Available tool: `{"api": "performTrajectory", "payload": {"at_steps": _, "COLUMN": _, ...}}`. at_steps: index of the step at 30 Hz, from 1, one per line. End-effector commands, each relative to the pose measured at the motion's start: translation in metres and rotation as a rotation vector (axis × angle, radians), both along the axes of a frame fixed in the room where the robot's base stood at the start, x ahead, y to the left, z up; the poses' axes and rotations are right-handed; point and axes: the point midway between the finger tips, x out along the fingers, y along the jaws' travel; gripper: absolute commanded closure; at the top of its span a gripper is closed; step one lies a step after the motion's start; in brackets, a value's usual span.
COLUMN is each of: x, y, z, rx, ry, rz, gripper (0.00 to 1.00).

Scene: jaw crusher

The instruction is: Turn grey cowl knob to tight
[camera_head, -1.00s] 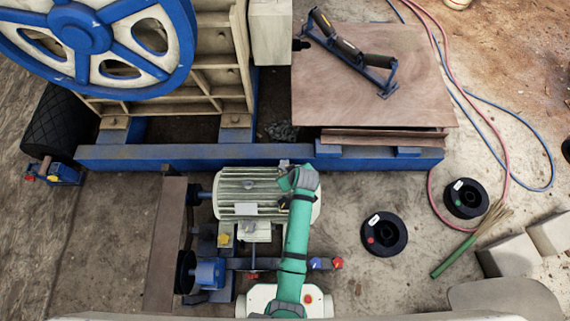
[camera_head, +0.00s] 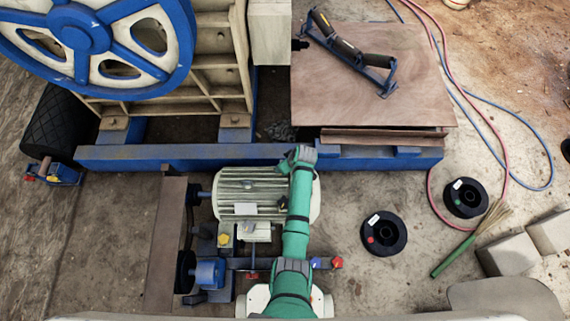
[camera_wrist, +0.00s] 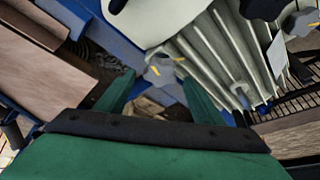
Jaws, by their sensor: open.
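The grey cowl knob (camera_wrist: 160,70) is a lobed grey knob with a yellow mark, beside the ribbed motor (camera_wrist: 222,55). In the wrist view it appears between the tips of my gripper (camera_wrist: 158,78), whose green fingers are spread apart. I cannot tell whether the fingers touch it or how far off it is. In the head view the pale finned motor (camera_head: 240,190) stands below the blue beam, and my green arm passes over its right end. My gripper (camera_head: 298,158) is beside the motor's upper right edge there. The knob cannot be made out in that view.
A second grey lobed knob (camera_wrist: 300,22) with a yellow mark shows at the wrist view's upper right. The blue beam (camera_head: 200,155) runs close above the motor.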

Motion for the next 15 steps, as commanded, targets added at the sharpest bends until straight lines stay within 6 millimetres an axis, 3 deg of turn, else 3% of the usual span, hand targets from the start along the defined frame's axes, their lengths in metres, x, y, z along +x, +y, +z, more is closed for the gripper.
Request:
{"api": "performTrajectory", "payload": {"at_steps": 6, "x": 0.006, "y": 0.005, "z": -0.02, "rx": 0.0, "ry": 0.001, "rz": 0.001, "gripper": 0.38}}
{"api": "performTrajectory", "payload": {"at_steps": 15, "x": 0.008, "y": 0.006, "z": -0.025, "rx": -0.001, "ry": -0.001, "rz": 0.0, "gripper": 0.38}}
